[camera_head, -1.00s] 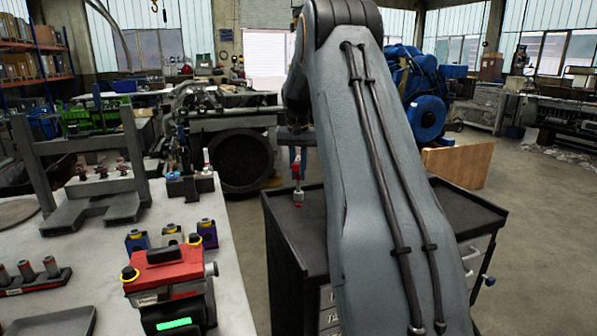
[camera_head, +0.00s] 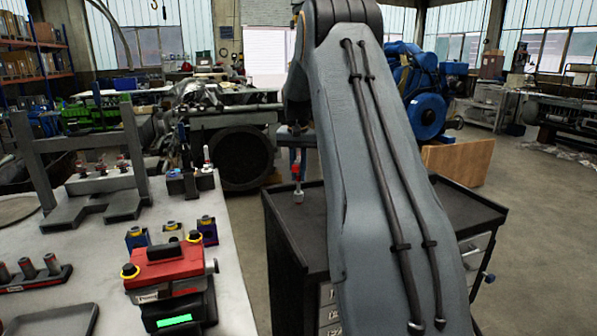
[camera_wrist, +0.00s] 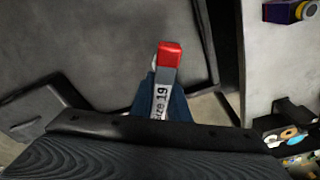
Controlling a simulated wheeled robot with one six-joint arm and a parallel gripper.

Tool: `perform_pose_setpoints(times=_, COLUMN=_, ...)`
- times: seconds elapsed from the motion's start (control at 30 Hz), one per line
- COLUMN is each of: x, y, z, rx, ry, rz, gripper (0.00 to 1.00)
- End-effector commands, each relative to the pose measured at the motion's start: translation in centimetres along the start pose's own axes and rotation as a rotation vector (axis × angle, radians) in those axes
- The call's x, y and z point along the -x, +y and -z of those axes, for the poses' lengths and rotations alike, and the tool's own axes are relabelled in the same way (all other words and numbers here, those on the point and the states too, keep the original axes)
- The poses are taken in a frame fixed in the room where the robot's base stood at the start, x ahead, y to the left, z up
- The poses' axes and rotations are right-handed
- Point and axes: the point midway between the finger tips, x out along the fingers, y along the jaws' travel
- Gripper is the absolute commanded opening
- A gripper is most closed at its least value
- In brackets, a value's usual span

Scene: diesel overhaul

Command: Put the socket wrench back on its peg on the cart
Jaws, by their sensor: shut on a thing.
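The socket wrench (camera_head: 297,178) is upright at the left part of the dark cart top (camera_head: 325,208). It has a red section and a grey lower end. Whether that end touches the cart is unclear. My gripper (camera_head: 296,152) is shut on the wrench from above, partly hidden behind my arm. In the wrist view the wrench shows a red end (camera_wrist: 169,55) and a pale label reading "size 19". Its lower end and the peg cannot be made out there.
A pale workbench (camera_head: 225,290) stands left of the cart with a narrow gap between. It holds a red device (camera_head: 165,265), small coloured boxes, a grey stand and a tray (camera_head: 55,322). A wooden panel (camera_head: 458,162) stands behind the cart at right.

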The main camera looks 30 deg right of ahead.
Motion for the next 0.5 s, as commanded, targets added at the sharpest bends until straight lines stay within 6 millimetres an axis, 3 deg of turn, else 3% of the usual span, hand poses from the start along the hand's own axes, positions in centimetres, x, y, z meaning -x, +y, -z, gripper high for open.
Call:
perform_pose_setpoints(times=0.3, x=-1.07, y=0.01, z=-0.11, rx=0.0, ry=0.0, rz=0.0, gripper=0.0)
perform_pose_setpoints(times=0.33, x=-1.07, y=0.01, z=-0.11, rx=0.0, ry=0.001, rz=0.0, gripper=0.17)
perform_pose_setpoints(times=0.43, x=-1.02, y=0.01, z=-0.1, rx=0.0, ry=0.001, rz=0.0, gripper=0.34)
perform_pose_setpoints(times=0.5, x=-1.03, y=0.01, z=-0.11, rx=0.0, ry=0.0, rz=0.0, gripper=0.37)
